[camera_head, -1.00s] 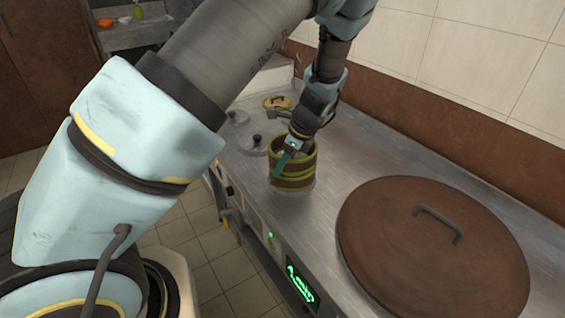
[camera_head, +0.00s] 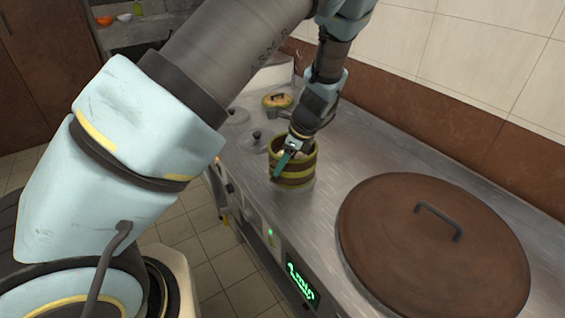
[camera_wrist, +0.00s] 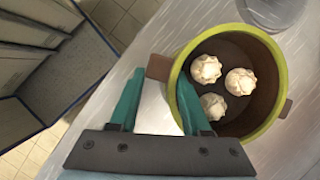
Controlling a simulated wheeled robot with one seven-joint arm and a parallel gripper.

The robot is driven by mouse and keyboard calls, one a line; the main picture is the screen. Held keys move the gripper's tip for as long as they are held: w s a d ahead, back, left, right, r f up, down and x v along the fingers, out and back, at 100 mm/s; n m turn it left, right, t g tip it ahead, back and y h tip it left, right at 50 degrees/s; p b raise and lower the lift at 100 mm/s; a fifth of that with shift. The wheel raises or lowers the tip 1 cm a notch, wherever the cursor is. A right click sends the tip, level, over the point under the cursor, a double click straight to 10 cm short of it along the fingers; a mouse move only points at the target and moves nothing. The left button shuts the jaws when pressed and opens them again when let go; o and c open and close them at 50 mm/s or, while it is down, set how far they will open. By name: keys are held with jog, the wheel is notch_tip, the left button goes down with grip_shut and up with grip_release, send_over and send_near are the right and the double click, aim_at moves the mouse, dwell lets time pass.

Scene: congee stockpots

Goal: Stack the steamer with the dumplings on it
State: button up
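The round steamer (camera_head: 298,180), with green and brown bands, stands on the steel counter; its bands look like two tiers, one on the other. In the wrist view the top steamer (camera_wrist: 230,50) is open and holds three pale dumplings (camera_wrist: 240,82). My gripper (camera_head: 283,162) is at the steamer's near-left wall, pointing down. In the wrist view my gripper (camera_wrist: 159,85) has its teal fingers apart, one over the inside of the rim and one outside it. Whether either finger touches the wall cannot be told.
A large brown lid (camera_head: 430,245) with a handle covers the counter's right side. A round green-rimmed piece (camera_head: 278,101) lies farther back. A tiled wall (camera_head: 480,60) bounds the counter.

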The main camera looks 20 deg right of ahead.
jog(key=shift+o, duration=0.9)
jog(key=p+v, duration=0.8)
jog(key=v, duration=0.3)
jog(key=shift+p, duration=0.3)
